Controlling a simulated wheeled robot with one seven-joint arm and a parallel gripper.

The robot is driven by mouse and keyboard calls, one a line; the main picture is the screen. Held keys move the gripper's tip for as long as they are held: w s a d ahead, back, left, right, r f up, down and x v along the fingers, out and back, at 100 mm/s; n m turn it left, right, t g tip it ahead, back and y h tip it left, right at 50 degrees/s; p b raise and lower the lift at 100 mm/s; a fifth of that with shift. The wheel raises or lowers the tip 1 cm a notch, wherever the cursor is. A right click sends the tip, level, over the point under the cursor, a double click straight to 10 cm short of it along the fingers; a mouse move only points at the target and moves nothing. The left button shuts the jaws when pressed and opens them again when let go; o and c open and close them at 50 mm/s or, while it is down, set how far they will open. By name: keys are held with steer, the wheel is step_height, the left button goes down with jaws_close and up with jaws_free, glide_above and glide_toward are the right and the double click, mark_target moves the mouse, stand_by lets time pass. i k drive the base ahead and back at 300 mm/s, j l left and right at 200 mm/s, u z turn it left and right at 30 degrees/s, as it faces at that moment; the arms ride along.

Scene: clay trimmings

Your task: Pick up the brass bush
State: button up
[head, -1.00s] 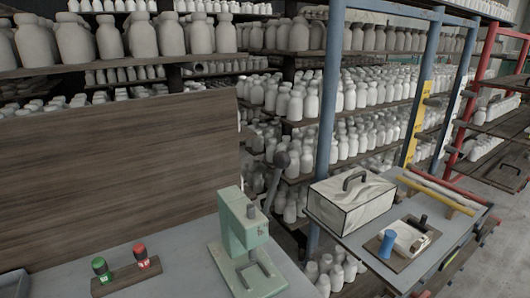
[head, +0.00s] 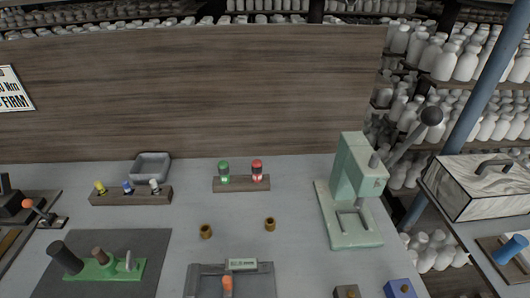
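Two small brass-coloured ring-like pieces stand apart on the grey bench top in the head view. One brass bush (head: 206,231) is left of centre, and a similar brass bush (head: 270,224) stands to its right and slightly farther back. Both look upright with dark open tops. I cannot tell from the picture which of the two the task means. My gripper is not in view.
Behind the bushes is a wooden block (head: 240,184) with green and red lamps. A green press (head: 358,190) stands right, a grey fixture (head: 205,281) in front, a dark mat (head: 150,245) with a green fixture left. Bench (head: 300,200) around the bushes is clear.

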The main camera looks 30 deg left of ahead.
mark_target(206, 233)
steer(key=u, duration=1.15)
